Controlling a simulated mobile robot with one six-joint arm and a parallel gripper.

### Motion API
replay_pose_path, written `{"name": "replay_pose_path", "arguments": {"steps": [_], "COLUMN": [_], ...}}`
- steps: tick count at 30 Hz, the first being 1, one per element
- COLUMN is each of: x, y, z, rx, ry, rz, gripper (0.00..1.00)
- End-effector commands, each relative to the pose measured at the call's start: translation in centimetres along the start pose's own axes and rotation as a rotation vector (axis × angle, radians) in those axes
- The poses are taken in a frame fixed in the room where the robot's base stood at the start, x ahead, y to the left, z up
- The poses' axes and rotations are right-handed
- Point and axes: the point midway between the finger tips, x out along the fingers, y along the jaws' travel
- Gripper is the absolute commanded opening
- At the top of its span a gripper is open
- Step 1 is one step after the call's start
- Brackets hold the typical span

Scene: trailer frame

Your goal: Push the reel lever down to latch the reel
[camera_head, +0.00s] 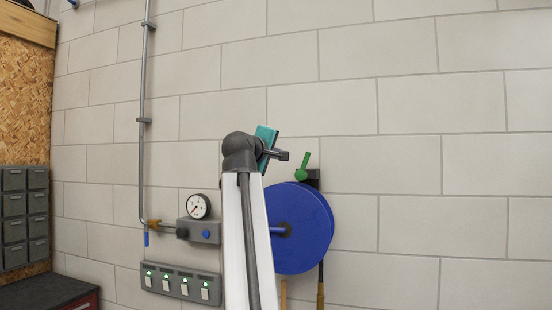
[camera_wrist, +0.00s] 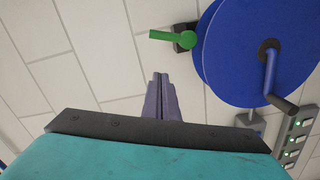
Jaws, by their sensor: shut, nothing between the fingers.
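The green reel lever (camera_head: 305,166) is on a dark bracket (camera_head: 313,178) at the top right of the blue reel (camera_head: 299,228) on the wall. It points upward in the head view. In the wrist view the lever (camera_wrist: 172,36) points left from its round hub, beside the blue reel (camera_wrist: 232,50). My gripper (camera_head: 284,155) is shut and empty, left of the lever in the head view. In the wrist view the closed fingers (camera_wrist: 160,76) end below the lever, with a gap of wall showing between them. My arm covers part of the reel's left side in the head view.
A pressure gauge (camera_head: 198,206) and a lit switch panel (camera_head: 181,282) are on the wall left of the reel. A grey pipe (camera_head: 143,120) runs up the wall. The reel's crank handle (camera_wrist: 272,75) sticks out in the wrist view. The wall above and right is bare.

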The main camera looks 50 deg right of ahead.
Motion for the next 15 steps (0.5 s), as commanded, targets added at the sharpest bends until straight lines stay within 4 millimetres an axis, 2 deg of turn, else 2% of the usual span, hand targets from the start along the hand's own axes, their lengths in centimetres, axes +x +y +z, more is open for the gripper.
{"name": "replay_pose_path", "arguments": {"steps": [15], "x": [5.2], "y": [0.3], "z": [-0.1], "rx": [-0.002], "ry": [-0.002], "rz": [0.0], "gripper": [0.0]}}
